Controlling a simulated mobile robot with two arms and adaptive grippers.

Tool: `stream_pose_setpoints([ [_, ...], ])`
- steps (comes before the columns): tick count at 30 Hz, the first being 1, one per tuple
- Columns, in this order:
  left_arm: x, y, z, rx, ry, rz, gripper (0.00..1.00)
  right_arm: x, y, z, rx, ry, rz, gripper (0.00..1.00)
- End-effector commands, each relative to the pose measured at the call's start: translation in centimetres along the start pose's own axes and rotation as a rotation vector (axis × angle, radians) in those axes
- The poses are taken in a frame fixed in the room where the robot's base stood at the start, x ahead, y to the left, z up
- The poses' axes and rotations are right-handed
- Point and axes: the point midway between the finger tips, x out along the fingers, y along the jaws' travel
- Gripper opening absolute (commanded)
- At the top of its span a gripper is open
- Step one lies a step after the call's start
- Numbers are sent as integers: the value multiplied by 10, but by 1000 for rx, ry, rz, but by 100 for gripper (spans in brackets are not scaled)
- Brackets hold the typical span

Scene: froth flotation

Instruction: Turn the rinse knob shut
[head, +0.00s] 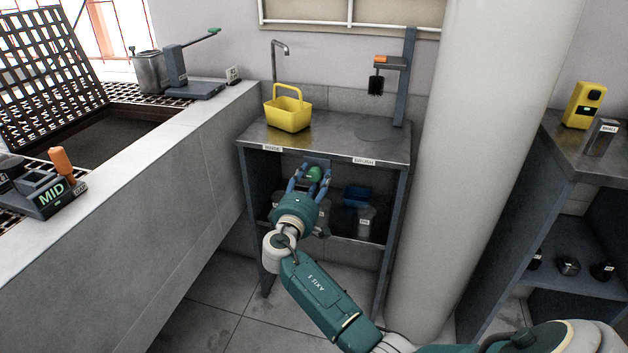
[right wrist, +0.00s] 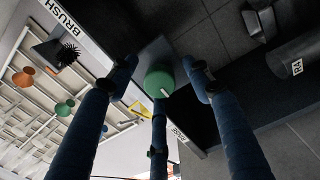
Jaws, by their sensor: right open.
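The green rinse knob (head: 314,174) sits on a dark plate below the front edge of the wash stand (head: 340,140). In the right wrist view the round knob (right wrist: 159,84) faces the camera, with a short white mark near its rim. My right gripper (head: 310,178) is open in front of the knob. Its three blue fingers (right wrist: 160,86) are spread around the knob, with visible gaps; I cannot tell whether any touches. A curved tap (head: 280,48) rises at the back of the stand, and no water can be made out. My left gripper is not in view.
A yellow basket (head: 288,113) stands below the tap. A brush (head: 376,84) hangs from a post at the right. Jars and a blue container (head: 356,195) stand on the lower shelf. A thick white column (head: 485,150) closes the right side; a concrete ledge (head: 190,140) the left.

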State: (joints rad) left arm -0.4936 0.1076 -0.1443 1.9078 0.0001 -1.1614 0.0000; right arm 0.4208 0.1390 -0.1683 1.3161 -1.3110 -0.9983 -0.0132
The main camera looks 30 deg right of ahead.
Motion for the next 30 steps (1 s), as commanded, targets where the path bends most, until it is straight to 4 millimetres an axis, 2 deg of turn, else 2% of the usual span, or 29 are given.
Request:
stream_pose_setpoints([
  [5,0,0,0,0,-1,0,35,-18,-1,-1,1,2,-1,50],
  [12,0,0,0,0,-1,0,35,-69,-2,0,1,1,-4,50],
  [18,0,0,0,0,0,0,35,-104,-2,1,0,0,-4,50],
  [24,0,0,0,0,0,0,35,-119,-2,2,-1,-3,-3,50],
  [30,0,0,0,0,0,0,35,-120,-1,2,-1,-2,-2,50],
])
